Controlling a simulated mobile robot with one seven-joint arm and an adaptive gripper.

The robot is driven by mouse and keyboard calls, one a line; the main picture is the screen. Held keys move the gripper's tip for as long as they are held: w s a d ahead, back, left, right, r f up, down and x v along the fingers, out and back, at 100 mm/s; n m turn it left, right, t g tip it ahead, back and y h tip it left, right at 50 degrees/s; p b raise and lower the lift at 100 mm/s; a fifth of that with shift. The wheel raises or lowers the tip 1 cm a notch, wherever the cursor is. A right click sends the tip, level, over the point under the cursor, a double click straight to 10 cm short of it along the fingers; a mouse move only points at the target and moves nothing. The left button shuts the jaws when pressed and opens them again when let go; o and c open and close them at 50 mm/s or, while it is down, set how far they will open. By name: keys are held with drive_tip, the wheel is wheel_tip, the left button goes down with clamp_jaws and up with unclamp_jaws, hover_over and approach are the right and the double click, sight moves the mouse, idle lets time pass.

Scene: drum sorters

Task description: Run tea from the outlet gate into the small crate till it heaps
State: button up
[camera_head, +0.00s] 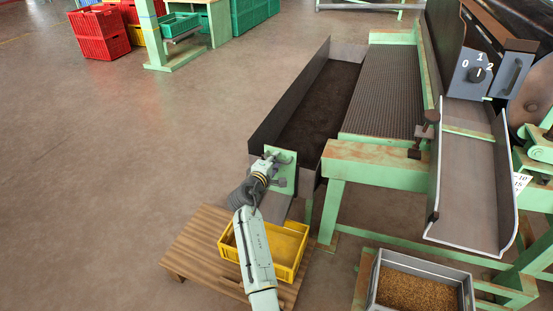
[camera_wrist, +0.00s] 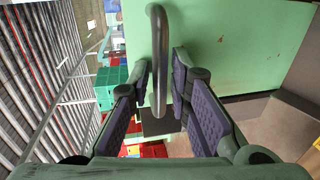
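The outlet gate is a pale green plate (camera_head: 284,184) at the near end of a long dark trough; it fills much of the wrist view (camera_wrist: 225,40). Its bent metal handle (camera_wrist: 158,60) stands between the two fingers of my gripper (camera_wrist: 162,75). The fingers are open around the handle, with narrow gaps showing on both sides. In the head view my gripper (camera_head: 266,166) is at the gate. The small yellow crate (camera_head: 296,268) sits below on a wooden platform, partly hidden by my arm. Its visible inside shows bare yellow. Dark tea (camera_head: 320,105) lies in the trough.
The green machine frame (camera_head: 380,165) and a metal chute (camera_head: 468,180) stand to the right. A grey crate (camera_head: 420,290) of brown material sits below the chute. A dial (camera_head: 477,74) marked 0, 1, 2 is at upper right. The floor on the left is clear.

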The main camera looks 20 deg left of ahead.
drive_tip(key=shift+c, duration=0.5)
clamp_jaws()
